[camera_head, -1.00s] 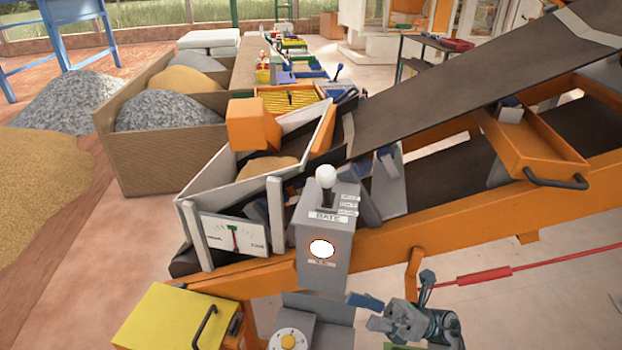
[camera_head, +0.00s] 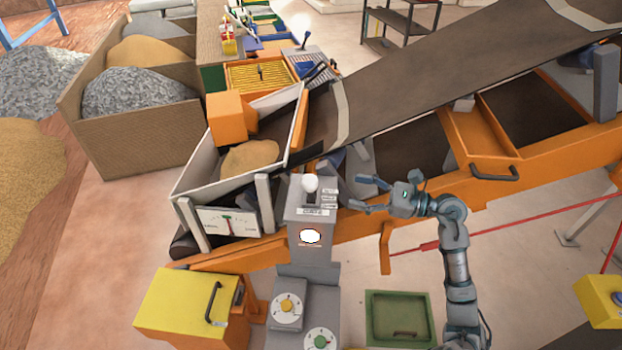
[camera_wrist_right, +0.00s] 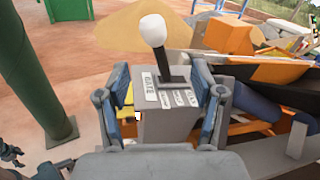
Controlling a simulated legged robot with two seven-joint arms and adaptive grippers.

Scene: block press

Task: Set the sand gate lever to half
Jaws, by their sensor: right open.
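The sand gate lever has a white knob (camera_head: 310,183) on a dark stem, standing on top of a grey box labelled GATE (camera_head: 312,213). In the right wrist view the white knob (camera_wrist_right: 153,30) and dark stem rise from the labelled top, between and beyond the fingers. My right gripper (camera_head: 361,192) is open and empty, just right of the lever and apart from it. Its two blue-padded fingers frame the box in the wrist view (camera_wrist_right: 165,112). A white gauge (camera_head: 228,222) with a needle is left of the box. My left gripper is not in view.
A hopper with sand (camera_head: 250,157) stands behind the gauge. The conveyor belt (camera_head: 420,85) rises to the right. A yellow box (camera_head: 188,302), a panel with knobs (camera_head: 287,308) and a green tray (camera_head: 397,318) lie in front.

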